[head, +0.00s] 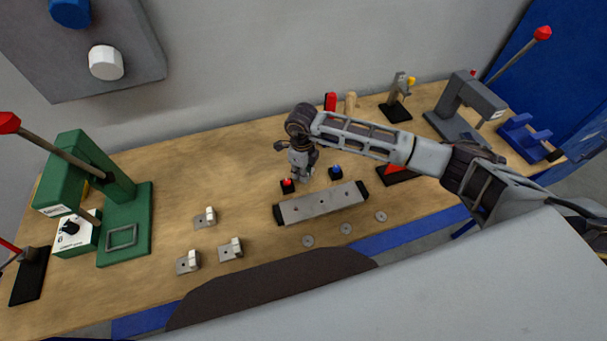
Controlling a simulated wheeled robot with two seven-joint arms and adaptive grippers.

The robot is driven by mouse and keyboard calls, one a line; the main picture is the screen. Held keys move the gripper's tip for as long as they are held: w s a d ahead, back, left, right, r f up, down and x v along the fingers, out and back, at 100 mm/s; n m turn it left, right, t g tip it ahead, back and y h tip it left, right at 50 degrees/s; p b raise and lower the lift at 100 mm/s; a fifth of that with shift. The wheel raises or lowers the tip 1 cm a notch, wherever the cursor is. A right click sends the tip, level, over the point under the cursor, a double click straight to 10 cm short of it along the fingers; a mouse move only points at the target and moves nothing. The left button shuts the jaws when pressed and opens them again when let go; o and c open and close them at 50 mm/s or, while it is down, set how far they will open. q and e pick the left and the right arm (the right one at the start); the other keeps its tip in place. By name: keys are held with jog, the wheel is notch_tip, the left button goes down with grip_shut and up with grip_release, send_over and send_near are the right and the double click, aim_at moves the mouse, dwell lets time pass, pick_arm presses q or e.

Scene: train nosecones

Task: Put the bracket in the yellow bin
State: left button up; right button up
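Three small metal brackets, each a flat plate with a raised block, lie on the wooden bench: one (205,218) farther back, one (188,262) at front left, one (230,249) to its right. I cannot tell which is the task's bracket. No yellow bin shows in the head view. My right arm reaches in from the right, and its gripper (302,170) points down over the bench, right of the brackets and apart from them. The gripper is small and dark here, so its fingers and anything between them cannot be made out. My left gripper is out of view.
A grey bar (320,203) with dark ends lies below the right gripper, between a red button (287,185) and several flat washers (346,229). A green press (125,220) stands at left, a grey press (465,105) at back right. The wooden bench (240,180) behind the brackets is clear.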

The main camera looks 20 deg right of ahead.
grip_shut()
jog(key=shift+r, duration=0.1)
notch_tip(320, 180, up, 10)
jog(key=b, duration=0.2)
dwell(0.4)
jog(key=shift+a, duration=0.1)
dwell(0.6)
